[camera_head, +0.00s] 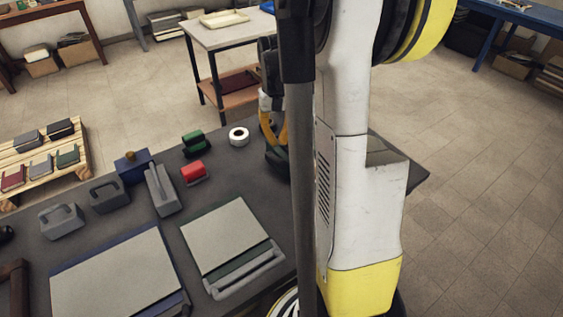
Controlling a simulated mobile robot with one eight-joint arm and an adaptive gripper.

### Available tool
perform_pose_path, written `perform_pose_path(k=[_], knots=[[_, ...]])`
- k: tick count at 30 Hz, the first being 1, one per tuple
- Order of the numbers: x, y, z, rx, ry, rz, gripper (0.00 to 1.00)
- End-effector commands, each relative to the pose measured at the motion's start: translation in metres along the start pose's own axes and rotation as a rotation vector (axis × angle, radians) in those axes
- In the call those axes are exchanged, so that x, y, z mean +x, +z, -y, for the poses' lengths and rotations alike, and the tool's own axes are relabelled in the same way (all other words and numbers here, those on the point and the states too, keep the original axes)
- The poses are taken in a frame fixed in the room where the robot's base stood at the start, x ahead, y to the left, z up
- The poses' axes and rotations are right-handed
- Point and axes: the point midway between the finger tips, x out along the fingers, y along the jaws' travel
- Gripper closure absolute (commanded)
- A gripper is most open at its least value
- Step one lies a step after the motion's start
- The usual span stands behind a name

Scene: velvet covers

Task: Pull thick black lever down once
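My gripper (277,158), with yellow-orange and black parts, points down near the far right part of the dark worktable (225,166). It is partly hidden behind a vertical grey bar with a thick black upper part (297,45). I cannot tell whether this bar is the lever or part of my own body. No other thick black lever is clearly visible. A small black rounded end (5,234) shows at the left edge, cut off by the frame. I cannot tell whether my fingers are open or shut, and I see nothing held in them.
Covered boards (225,240) (115,275), grey handled blocks (162,190) (60,222), a blue box (133,168), green (195,144) and red (194,172) blocks and a white tape roll (239,135) crowd the worktable. A pallet (80,160) and side table (230,36) stand beyond.

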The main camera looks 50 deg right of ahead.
Motion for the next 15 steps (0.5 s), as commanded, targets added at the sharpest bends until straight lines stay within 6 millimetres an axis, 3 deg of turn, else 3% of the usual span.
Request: perform_pose_path(k=[6, 15], knots=[[-0.019, 0.003, 0.001, 0.000, -0.001, 0.002, 1.00], [-0.021, 0.004, 0.001, 0.000, -0.001, 0.003, 1.00]])
